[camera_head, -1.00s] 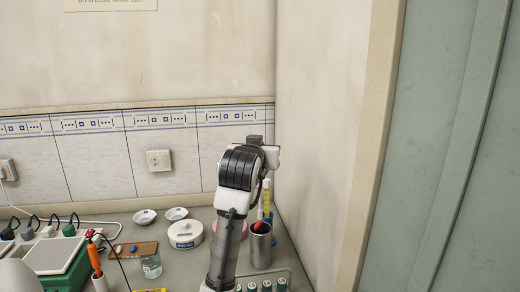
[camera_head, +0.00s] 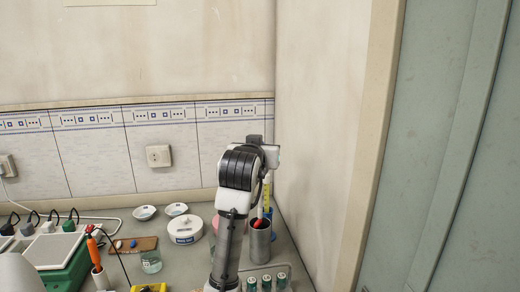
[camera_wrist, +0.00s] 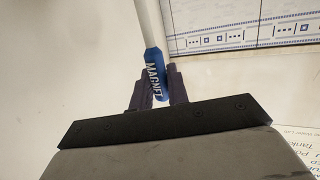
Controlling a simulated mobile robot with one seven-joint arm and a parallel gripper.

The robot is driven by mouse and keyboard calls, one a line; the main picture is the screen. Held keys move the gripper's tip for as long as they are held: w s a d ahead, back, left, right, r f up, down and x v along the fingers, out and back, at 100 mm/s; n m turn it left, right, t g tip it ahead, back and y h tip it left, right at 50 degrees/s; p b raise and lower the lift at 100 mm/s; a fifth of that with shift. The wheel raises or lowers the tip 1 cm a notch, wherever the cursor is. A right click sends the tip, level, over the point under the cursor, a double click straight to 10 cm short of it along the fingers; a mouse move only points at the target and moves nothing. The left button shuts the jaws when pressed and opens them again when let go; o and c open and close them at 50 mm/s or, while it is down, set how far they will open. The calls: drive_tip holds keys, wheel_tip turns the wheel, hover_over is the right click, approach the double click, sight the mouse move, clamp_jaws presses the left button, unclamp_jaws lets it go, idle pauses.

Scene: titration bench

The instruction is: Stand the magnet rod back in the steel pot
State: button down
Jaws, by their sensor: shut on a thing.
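In the wrist view my gripper (camera_wrist: 157,80) is shut on the blue end of the magnet rod (camera_wrist: 154,73), marked MAGNET. Its pale shaft runs away from the fingers and out of the picture. In the head view the steel pot (camera_head: 261,246) stands upright on the bench, just right of my arm. Something red and slim upright pieces, one yellow, show at or behind its mouth; I cannot tell whether one is the held rod. My arm hides the fingers in the head view.
Green-topped vials (camera_head: 267,283) stand in a rack in front of the pot. A round white tub (camera_head: 185,230), a glass beaker (camera_head: 151,262) and two small dishes (camera_head: 145,212) lie to the left. The side wall (camera_head: 312,150) rises close on the right.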

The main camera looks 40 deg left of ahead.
sight(260, 193)
drive_tip(key=shift+f, duration=0.15)
drive_tip(key=shift+f+b, duration=0.9)
drive_tip(key=shift+f, duration=0.45)
drive_tip(key=shift+f+b, duration=1.45)
drive_tip(key=shift+f, duration=1)
drive_tip(key=shift+f+b, duration=1.4)
drive_tip(key=shift+f, duration=0.8)
drive_tip(key=c, duration=1.3)
unclamp_jaws()
